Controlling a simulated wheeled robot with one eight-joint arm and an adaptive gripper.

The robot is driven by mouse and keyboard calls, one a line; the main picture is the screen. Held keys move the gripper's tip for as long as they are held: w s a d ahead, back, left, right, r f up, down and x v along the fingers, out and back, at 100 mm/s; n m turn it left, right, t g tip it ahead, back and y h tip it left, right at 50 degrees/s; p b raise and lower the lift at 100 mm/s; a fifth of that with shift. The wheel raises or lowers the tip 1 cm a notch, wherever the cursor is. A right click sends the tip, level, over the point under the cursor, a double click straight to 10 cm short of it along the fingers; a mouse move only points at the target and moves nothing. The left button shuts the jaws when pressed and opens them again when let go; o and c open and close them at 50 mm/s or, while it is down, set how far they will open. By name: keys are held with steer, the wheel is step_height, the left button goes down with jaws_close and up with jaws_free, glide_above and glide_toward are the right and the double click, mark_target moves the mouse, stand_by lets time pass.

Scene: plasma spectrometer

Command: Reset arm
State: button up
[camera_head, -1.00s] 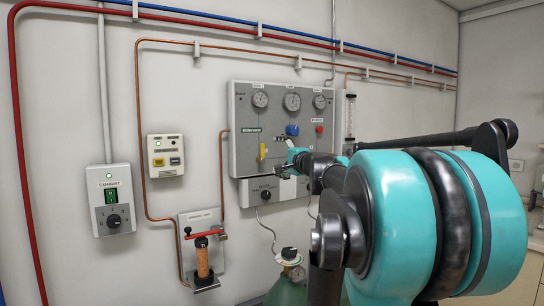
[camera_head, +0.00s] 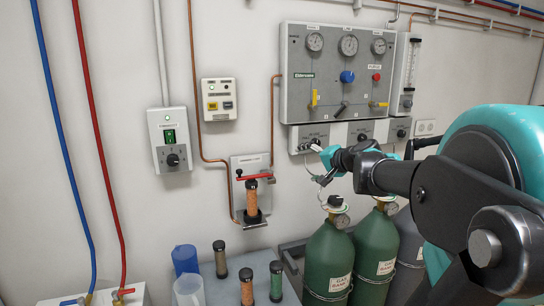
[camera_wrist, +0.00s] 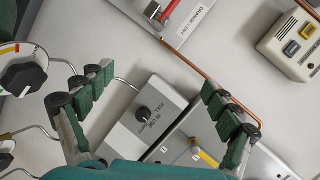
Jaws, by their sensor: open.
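My teal and dark arm (camera_head: 430,190) reaches in from the right in the head view. My gripper (camera_head: 322,152) is in front of the lower part of the grey gauge panel (camera_head: 300,95). In the wrist view my gripper (camera_wrist: 150,105) is open, its two green-padded fingers spread wide with nothing held between them. Between and beyond the fingers shows a grey box with a black knob (camera_wrist: 143,114). A yellow lever (camera_wrist: 203,157) on the panel shows near the right finger.
Green gas cylinders (camera_head: 327,262) stand below my arm. Left on the wall are the exhaust switch box (camera_head: 169,140), a small beige box (camera_head: 219,99) and a cartridge holder (camera_head: 251,185) with a red handle. Cups and several cartridges (camera_head: 246,287) stand on a lower surface.

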steer(key=s+a+f+n+g+h, duration=0.1)
steer(key=s+f+n+g+h, duration=0.15)
steer(key=s+f, duration=0.6)
steer(key=s+f+n+g+h, duration=0.1)
steer(key=s+f+n+g, duration=0.3)
steer(key=f, duration=0.8)
steer(key=s+d+f+n+g+h, duration=0.1)
steer(key=s+d+f+h, duration=0.2)
steer(key=s+d+f, duration=0.3)
steer(key=s+f, duration=0.4)
steer(key=s, duration=0.2)
steer(key=shift+s+h, duration=0.15)
steer(key=shift+h, duration=0.2)
steer(key=shift+c, duration=0.2)
